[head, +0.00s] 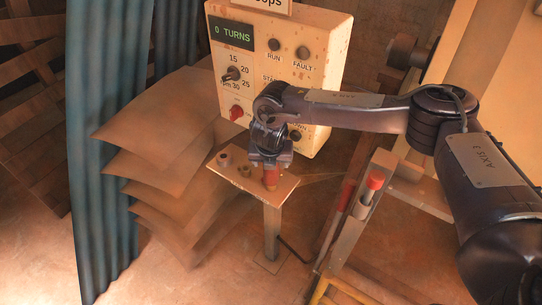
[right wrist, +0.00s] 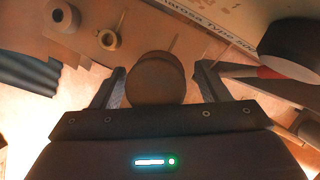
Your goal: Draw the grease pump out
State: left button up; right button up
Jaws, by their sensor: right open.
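A red-brown cylinder (head: 270,178) stands on a small tilted shelf on a post, below my right gripper (head: 270,155). In the right wrist view, a round brown end (right wrist: 157,78) lies between the two fingers of my right gripper (right wrist: 158,88). The fingers are apart, with a gap visible at least on the right side. A red-capped cylinder (head: 374,182) sits in a grey upright holder to the right. I cannot tell for sure which of these is the grease pump. My left gripper is out of view.
The shelf (head: 232,172) also carries small ring-like pieces (head: 225,158). Behind it stands a cream control panel (head: 318,60) reading "0 TURNS". Stacked brown sheets (head: 150,125) and a blue-green curtain (head: 100,150) are at left. A yellow frame (head: 345,287) is at lower right.

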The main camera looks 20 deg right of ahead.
jog(key=c, duration=1.4)
jog(key=shift+r+p, duration=1.8)
jog(key=shift+r, duration=0.65)
jog(key=shift+c, duration=0.2)
jog(key=shift+r+p, duration=1)
jog(key=shift+r, duration=0.35)
